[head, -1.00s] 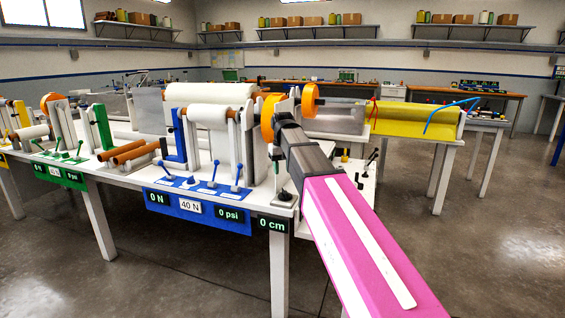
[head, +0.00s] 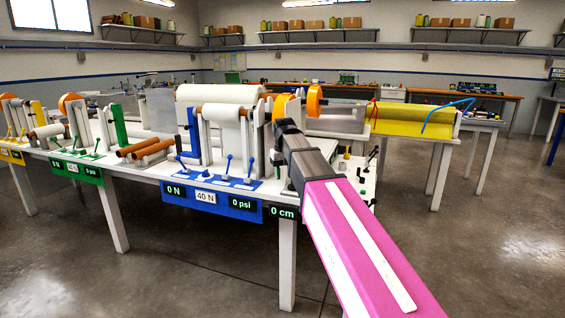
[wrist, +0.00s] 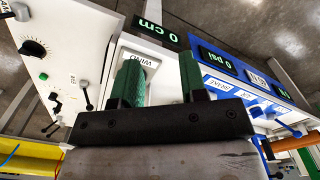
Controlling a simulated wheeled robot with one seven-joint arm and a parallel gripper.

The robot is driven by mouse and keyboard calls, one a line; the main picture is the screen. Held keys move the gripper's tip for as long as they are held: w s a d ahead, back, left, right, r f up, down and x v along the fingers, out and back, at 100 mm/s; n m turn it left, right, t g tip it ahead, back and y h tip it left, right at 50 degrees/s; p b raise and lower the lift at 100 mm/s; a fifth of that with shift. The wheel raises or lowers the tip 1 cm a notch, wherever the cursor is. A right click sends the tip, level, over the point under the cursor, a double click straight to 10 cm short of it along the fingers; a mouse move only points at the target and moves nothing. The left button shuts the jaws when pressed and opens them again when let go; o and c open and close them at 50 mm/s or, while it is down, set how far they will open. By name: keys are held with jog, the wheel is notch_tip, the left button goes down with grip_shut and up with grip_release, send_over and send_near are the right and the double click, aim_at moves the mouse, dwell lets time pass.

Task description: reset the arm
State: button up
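My arm, pink and white with a dark grey forearm, reaches from the lower right of the head view toward the right end of the near white bench (head: 287,262). In the head view the fingertips are hard to make out. In the wrist view my gripper (wrist: 160,75) has two green fingers standing apart with nothing held between them. Behind the fingers is a white panel with a "WIND" label (wrist: 139,56). It cannot be told how close the fingers are to it.
A blue panel (head: 237,204) with levers reads 0 N, 40 N and 0 psi; a display beside it (head: 284,212) reads 0 cm. White rolls (head: 226,110) stand above. In the wrist view a knob (wrist: 34,48) and black levers sit left. Open floor (head: 470,250) lies right.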

jog(key=s+d+f+m, duration=0.1)
jog(key=s+d+f, duration=0.5)
jog(key=f, duration=0.5)
jog(key=s+d+f+m, duration=0.1)
jog(key=s+d+f, duration=0.5)
jog(key=f, duration=0.5)
jog(key=s+d+f+m, duration=0.1)
jog(key=s+d+f, duration=0.5)
jog(key=f, duration=0.5)
jog(key=shift+s+d+f, duration=0.25)
jog(key=shift+s, duration=0.1)
jog(key=shift+a, duration=0.1)
dwell(1.7)
